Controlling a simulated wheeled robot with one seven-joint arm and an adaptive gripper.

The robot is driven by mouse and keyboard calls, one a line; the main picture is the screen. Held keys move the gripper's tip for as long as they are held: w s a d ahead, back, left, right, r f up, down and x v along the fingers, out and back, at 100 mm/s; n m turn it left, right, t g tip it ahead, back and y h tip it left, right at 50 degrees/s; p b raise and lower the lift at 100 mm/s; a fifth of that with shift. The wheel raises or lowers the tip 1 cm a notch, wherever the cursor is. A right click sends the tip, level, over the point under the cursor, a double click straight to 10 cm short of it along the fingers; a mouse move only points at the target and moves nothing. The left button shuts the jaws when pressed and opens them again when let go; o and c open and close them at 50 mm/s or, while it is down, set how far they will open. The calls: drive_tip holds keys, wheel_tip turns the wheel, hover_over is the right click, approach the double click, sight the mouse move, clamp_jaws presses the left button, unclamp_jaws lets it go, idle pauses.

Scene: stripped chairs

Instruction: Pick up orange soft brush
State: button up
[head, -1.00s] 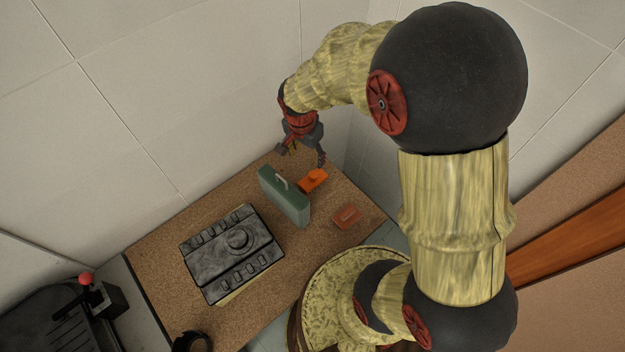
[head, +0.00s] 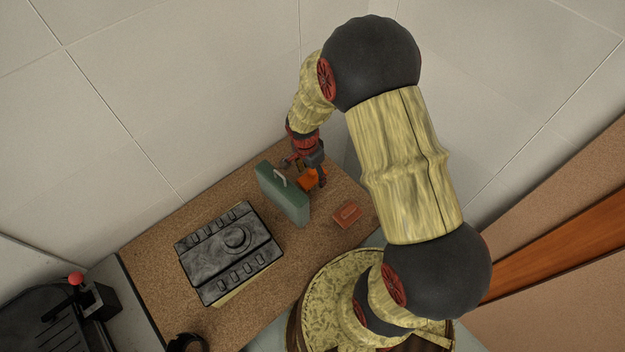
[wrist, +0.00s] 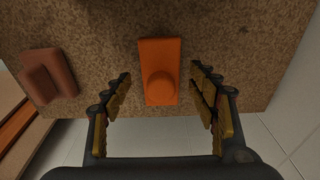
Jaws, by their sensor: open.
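The orange soft brush (wrist: 160,62) lies on the cork-brown table top, a flat orange block with a round knob on it. In the wrist view it sits between and a little beyond the two fingertips of my gripper (wrist: 160,82). My gripper is open, with clear space on both sides of the brush. In the head view my gripper (head: 305,172) is over the brush (head: 310,182) and partly hides it.
A green case (head: 282,193) stands upright just left of the brush. A reddish-brown block (head: 347,214) lies to the right, also in the wrist view (wrist: 48,76). A black panelled box (head: 230,252) is further left. Walls stand behind the table (head: 160,250).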

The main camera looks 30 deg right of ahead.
drive_tip(key=shift+w+f, duration=0.1)
drive_tip(key=shift+f, duration=0.25)
drive_tip(key=shift+r, duration=0.1)
drive_tip(key=shift+c, duration=1.1)
drive_tip(key=c, duration=1.1)
wheel_tip(320, 180, up, 10)
drive_tip(key=p, duration=0.4)
